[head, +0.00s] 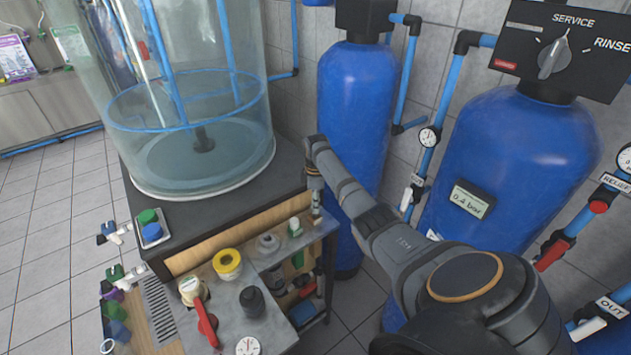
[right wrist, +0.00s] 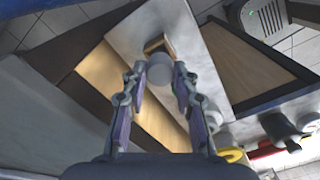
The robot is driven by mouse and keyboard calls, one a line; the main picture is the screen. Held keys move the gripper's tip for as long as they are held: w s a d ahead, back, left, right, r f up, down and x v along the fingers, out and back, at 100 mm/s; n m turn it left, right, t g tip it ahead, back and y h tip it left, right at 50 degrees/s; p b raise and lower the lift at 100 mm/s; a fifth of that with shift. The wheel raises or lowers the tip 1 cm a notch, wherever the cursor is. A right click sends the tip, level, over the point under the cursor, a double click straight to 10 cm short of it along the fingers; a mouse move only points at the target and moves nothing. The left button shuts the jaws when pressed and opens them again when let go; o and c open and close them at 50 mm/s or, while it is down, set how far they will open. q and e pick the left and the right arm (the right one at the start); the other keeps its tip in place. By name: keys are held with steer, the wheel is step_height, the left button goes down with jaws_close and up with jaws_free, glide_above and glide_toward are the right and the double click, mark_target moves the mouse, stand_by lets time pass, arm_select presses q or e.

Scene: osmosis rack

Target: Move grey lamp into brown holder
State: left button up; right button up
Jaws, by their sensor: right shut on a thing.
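My right gripper (right wrist: 159,76) is shut on the grey lamp (right wrist: 160,66), whose round end shows between the two fingertips in the right wrist view. The small brown holder (right wrist: 157,43) is just beyond the lamp, on a light grey surface. The lamp overlaps the holder's near edge in this view; I cannot tell whether it is inside the holder or above it. In the head view my right gripper (head: 314,178) is at the right end of the dark bench top, small and partly hidden by my arm. The lamp and holder are not clear there. My left gripper is not in view.
A large clear tank (head: 190,165) stands on the dark bench top (head: 180,222). Blue pressure vessels (head: 352,100) stand behind and right. The lower grey shelf (head: 235,300) carries a yellow ring (head: 227,264), a red-handled valve (head: 206,322) and a black knob (head: 252,301).

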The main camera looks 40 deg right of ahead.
steer(key=shift+f+b, duration=0.45)
steer(key=shift+f, duration=0.5)
steer(key=o, duration=1.3)
step_height(320, 180, up, 6)
steer(key=p, duration=0.6)
steer(key=shift+r, duration=1)
